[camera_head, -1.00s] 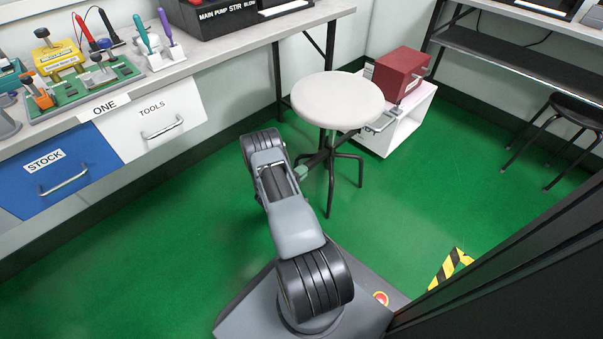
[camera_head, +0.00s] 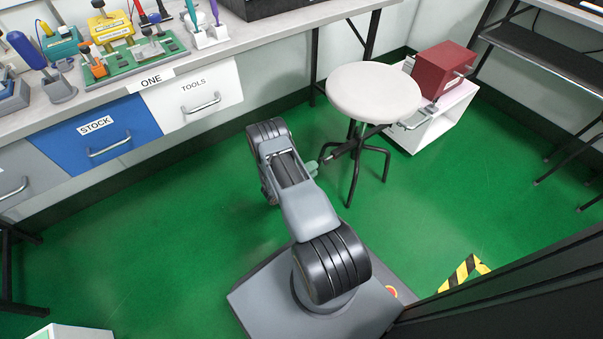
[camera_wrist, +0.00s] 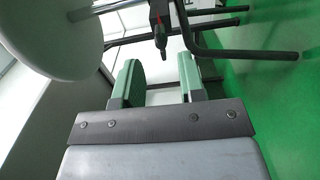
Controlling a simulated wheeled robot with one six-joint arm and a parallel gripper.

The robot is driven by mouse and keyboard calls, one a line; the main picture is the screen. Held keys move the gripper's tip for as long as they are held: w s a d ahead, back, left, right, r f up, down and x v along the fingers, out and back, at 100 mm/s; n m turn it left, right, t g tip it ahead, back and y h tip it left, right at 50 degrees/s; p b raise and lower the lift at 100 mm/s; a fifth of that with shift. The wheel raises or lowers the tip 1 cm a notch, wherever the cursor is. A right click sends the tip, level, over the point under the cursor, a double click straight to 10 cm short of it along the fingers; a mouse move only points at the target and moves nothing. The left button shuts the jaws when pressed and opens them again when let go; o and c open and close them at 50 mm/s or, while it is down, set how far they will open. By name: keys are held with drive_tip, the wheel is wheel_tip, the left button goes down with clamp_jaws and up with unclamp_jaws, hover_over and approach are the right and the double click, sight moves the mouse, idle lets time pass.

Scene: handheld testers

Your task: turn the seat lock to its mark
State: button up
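The stool (camera_head: 375,92) has a round pale seat on a dark post and legs. In the head view my gripper (camera_head: 313,168) has green fingers and is low, just left of the post. In the wrist view the pale seat (camera_wrist: 50,35) is at upper left. A dark lock part with a small reddish spot (camera_wrist: 160,35) hangs from the post, ahead of the gap between my fingers. My gripper (camera_wrist: 160,82) is open and empty, with the lock part beyond its fingertips. I cannot make out the lock's mark.
A white cabinet (camera_head: 436,120) with a red box (camera_head: 443,72) stands right behind the stool. The workbench (camera_head: 270,38) with drawers runs along the left and back. Stool legs (camera_wrist: 245,54) spread across the right of the wrist view.

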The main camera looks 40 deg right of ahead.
drive_tip(key=shift+w+a+p, duration=0.2)
drive_tip(key=shift+a+p, duration=0.3)
drive_tip(key=shift+a, duration=2.3)
drive_tip(key=shift+r, duration=0.1)
drive_tip(key=a+r+m+g+y+p, duration=0.1)
drive_tip(key=a+r+g+y+p, duration=0.15)
drive_tip(key=r+p, duration=1)
drive_tip(key=a+r+m+g+y+p, duration=0.2)
drive_tip(key=r+y+p, duration=0.15)
drive_tip(key=r, duration=1.75)
drive_tip(key=s+a+r+n+t+y+p, duration=0.1)
drive_tip(key=s+a+r+t+y+p, duration=0.2)
drive_tip(key=r, duration=1)
drive_tip(key=s+a+r+n+t+y+p, duration=0.1)
drive_tip(key=s+a+r+t+y+p, duration=0.2)
drive_tip(key=a+r+p, duration=0.5)
drive_tip(key=s+a+r+n+t+y+p, duration=0.2)
drive_tip(key=s+a+r+y+p, duration=0.3)
drive_tip(key=r+p, duration=0.5)
wheel_tip(320, 180, up, 9)
drive_tip(key=shift+a+r+t+y, duration=0.1)
drive_tip(key=shift+a+t+y, duration=0.4)
drive_tip(key=shift+a+t, duration=0.25)
